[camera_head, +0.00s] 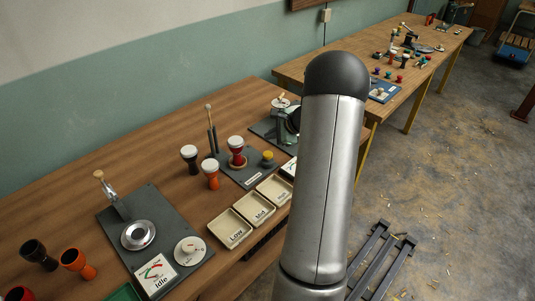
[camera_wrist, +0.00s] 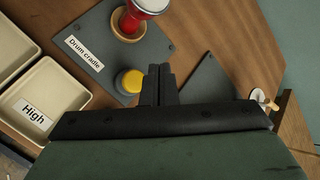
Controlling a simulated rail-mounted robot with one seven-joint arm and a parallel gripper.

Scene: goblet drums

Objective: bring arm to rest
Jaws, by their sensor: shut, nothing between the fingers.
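In the wrist view my gripper (camera_wrist: 159,84) points down over the table, its two dark fingers together with nothing between them. Just to the left of its fingertips is a yellow button (camera_wrist: 130,80) on the dark drum cradle plate (camera_wrist: 85,45). A red drum (camera_wrist: 148,6) with a white top stands on a wooden ring on that plate. In the head view the red drum (camera_head: 236,148) and the yellow button (camera_head: 268,157) show left of my arm. My arm fills the middle of the head view and hides part of the table.
Trays marked Low (camera_head: 231,229), Mid (camera_head: 256,208) and High (camera_wrist: 45,100) line the table's front edge. A white-topped orange drum (camera_head: 211,175) and black drum (camera_head: 189,155) stand nearby. A lever station (camera_head: 158,210) with a dial reading idle is at left. Floor at right is mostly open.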

